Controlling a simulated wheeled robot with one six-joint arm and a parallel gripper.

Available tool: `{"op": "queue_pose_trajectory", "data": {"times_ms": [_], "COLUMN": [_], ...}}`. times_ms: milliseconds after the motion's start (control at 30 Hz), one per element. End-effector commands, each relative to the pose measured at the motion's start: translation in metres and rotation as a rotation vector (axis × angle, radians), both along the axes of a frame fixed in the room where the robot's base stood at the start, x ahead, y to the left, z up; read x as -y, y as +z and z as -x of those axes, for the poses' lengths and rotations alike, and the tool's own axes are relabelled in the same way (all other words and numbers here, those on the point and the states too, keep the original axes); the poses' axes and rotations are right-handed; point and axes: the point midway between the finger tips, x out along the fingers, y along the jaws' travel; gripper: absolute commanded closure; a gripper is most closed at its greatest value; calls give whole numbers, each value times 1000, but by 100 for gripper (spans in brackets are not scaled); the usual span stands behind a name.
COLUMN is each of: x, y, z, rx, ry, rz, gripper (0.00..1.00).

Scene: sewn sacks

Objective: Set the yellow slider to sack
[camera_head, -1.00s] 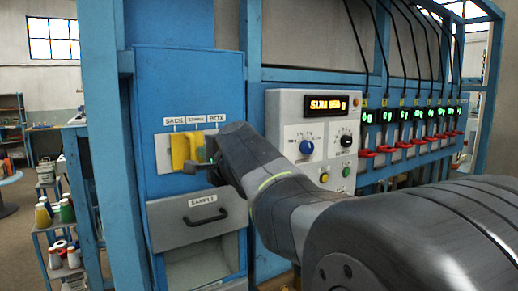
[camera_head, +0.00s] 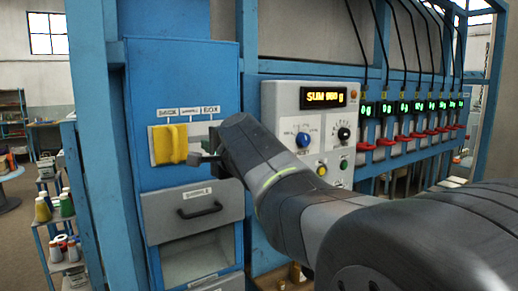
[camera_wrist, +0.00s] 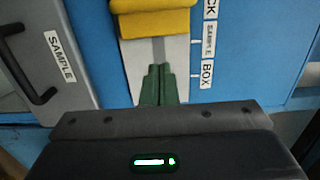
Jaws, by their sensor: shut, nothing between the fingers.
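The yellow slider (camera_head: 170,144) is a chunky block on a pale plate (camera_head: 201,133) on the blue cabinet. It sits at the plate's left end, under the SACK label (camera_head: 165,112). In the wrist view the yellow slider (camera_wrist: 153,20) is at the top, beside the partly cut-off SACK label. My gripper (camera_head: 196,160) is just right of the slider. In the wrist view its green fingertips (camera_wrist: 158,72) are together and empty over the bare slot, with a gap in the picture between them and the slider.
Below is a grey drawer (camera_head: 193,210) with a black handle and a SAMPLE label. Right of the cabinet is a control panel (camera_head: 308,135) with knobs, buttons and a lit display; my arm passes in front of it.

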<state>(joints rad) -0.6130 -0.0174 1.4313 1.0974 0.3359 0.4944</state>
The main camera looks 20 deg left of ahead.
Motion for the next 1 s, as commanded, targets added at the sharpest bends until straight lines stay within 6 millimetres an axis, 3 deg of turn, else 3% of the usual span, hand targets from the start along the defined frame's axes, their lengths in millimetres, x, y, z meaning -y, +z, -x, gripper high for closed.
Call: {"op": "queue_pose_trajectory", "data": {"times_ms": [300,500,1000], "x": [46,65,72], "y": [0,0,1], "z": [35,50,56], "rx": [3,2,0], "ry": [-3,-3,-1], "rz": [-3,-1,-1], "gripper": [100,100,100]}}
